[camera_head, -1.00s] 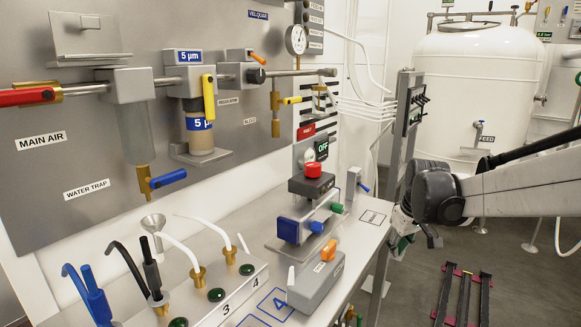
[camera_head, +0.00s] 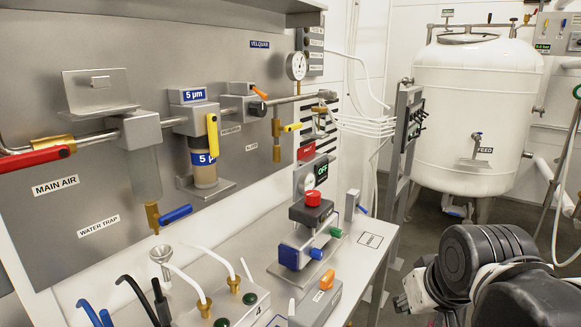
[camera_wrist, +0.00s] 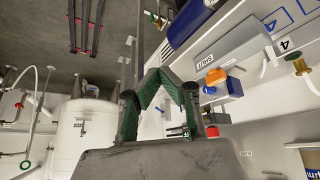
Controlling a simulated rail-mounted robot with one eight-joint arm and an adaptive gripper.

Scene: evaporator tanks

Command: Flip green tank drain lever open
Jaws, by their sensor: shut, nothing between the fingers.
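I make out no tank coloured green and no green drain lever. A large white tank (camera_head: 475,90) labelled FEED stands at the back right in the head view, with a small tap (camera_head: 477,137) on its front. It also shows in the wrist view (camera_wrist: 85,140), where the picture is upside down. My gripper (camera_wrist: 158,74) has green and black fingers that meet at their tips, shut and empty, apart from the tank and bench items. In the head view my arm is folded at the lower right, and I cannot make out the fingers there.
A bench (camera_head: 355,262) along the wall holds a device with a red knob (camera_head: 313,199), a grey box with an orange switch (camera_head: 327,280) and tubes. A metal post (camera_head: 402,140) stands at its end. Open floor lies between bench and tank.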

